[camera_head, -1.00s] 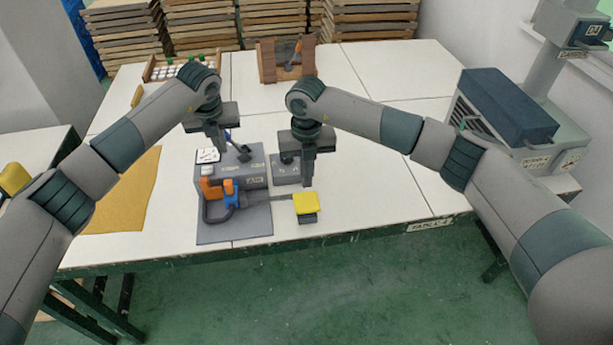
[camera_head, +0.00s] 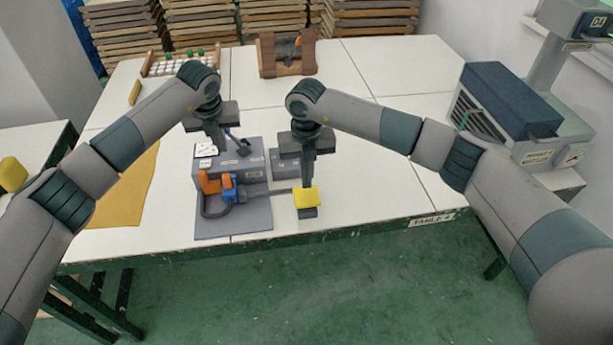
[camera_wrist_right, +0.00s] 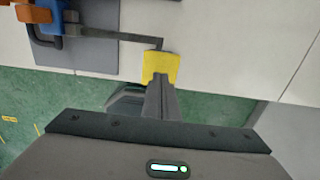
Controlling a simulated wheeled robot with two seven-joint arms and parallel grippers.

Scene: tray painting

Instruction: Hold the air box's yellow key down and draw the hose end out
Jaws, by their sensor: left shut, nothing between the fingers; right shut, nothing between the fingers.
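The grey air box (camera_head: 243,168) stands on a grey base plate near the table's front. Its yellow key (camera_head: 311,200) sits at the end of a thin grey arm, right of the box; it also shows in the wrist view (camera_wrist_right: 160,64). My right gripper (camera_head: 306,184) is shut, its tips at the key's top; I cannot tell whether the key is pressed down. A blue fitting (camera_head: 229,187) and an orange part (camera_head: 209,184) sit at the box's front, with a dark hose (camera_head: 213,212) looping below. My left gripper (camera_head: 222,148) is shut and empty above the box.
A small grey block (camera_head: 284,162) stands right of the box. A mustard cloth (camera_head: 125,195) lies at the left. A wooden rack (camera_head: 287,58) and a tray of white and green pieces (camera_head: 180,62) stand at the back. The table's right middle is clear.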

